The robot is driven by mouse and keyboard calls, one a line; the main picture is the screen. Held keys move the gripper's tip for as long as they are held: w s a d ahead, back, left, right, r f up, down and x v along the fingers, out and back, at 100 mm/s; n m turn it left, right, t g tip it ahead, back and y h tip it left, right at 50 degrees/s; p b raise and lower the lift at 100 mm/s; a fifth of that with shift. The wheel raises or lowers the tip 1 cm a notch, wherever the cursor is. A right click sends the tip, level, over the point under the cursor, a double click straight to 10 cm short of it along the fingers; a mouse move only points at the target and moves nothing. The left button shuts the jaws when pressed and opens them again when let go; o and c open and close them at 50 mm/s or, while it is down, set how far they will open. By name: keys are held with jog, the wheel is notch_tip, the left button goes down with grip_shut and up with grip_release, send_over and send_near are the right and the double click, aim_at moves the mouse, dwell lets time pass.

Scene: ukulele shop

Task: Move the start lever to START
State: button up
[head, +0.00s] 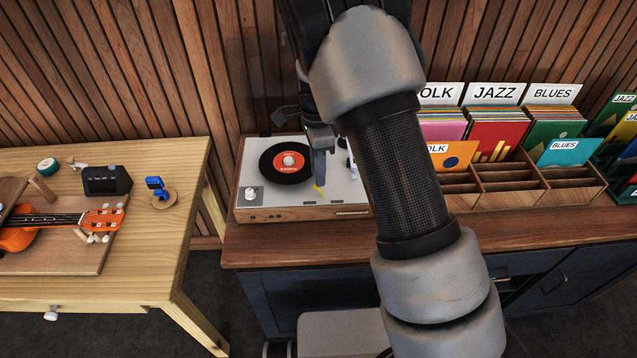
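The record player (262,212) stands on the dark wood cabinet, with a black record with a red label (287,161) on its platter. A small yellow lever (318,187) stands out at the front right of its white top. Small dark labels lie near it, too small to read. My gripper (319,178) points down right at the yellow lever, to the right of the record. Its fingers overlap in this view, so I cannot tell whether they are open or touch the lever. My arm hides the right end of the player and most of the tonearm.
A record rack (510,199) with FOLK, JAZZ and BLUES dividers stands right of my arm on the cabinet (305,242). On the left, a wooden table (130,289) holds an orange ukulele (103,219) and a blue clip-on tuner (155,185). A slatted wall is behind.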

notch_tip(320, 180, down, 5)
jog(key=shift+s+r, duration=0.1)
jog(key=shift+s, duration=0.05)
grip_shut()
